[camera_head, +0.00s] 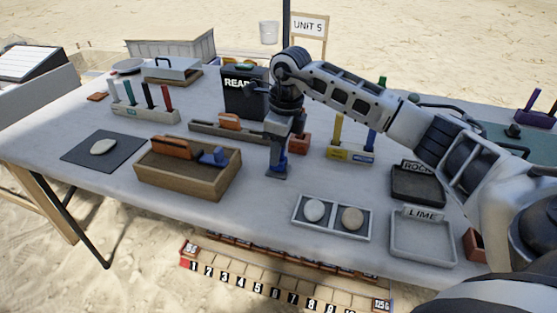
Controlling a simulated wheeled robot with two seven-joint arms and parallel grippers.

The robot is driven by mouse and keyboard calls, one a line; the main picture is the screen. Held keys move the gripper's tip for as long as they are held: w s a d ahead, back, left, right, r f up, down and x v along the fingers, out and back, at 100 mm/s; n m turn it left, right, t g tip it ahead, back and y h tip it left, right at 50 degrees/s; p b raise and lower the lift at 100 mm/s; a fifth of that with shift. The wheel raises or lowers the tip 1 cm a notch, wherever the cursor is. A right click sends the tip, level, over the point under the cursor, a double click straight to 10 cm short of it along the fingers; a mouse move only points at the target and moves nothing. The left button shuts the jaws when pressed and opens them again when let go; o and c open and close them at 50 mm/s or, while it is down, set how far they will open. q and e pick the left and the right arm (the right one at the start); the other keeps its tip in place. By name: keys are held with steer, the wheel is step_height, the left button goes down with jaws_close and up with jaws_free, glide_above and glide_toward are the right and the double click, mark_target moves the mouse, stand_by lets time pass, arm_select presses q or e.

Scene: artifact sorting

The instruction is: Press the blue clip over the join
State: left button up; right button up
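My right gripper (278,168) points down at the white table, right of the wooden tray, with its fingertips close to the tabletop. A small blue piece, which looks like a blue clip (284,162), shows between its fingers, partly hidden by them. The wooden tray (180,185) holds an orange-brown piece (172,147) and another blue piece (215,157) at its right end. Behind it, a long low holder (205,129) bears an orange-brown piece (229,121). I cannot make out a join. My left gripper is not in view.
A white two-part tray (333,234) with two stones stands in front. A dark mat (75,153) with a pale stone lies left. A dark READ-labelled box (236,105) stands behind.

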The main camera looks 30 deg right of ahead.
steer(key=shift+f, duration=0.15)
steer(key=c, duration=0.6)
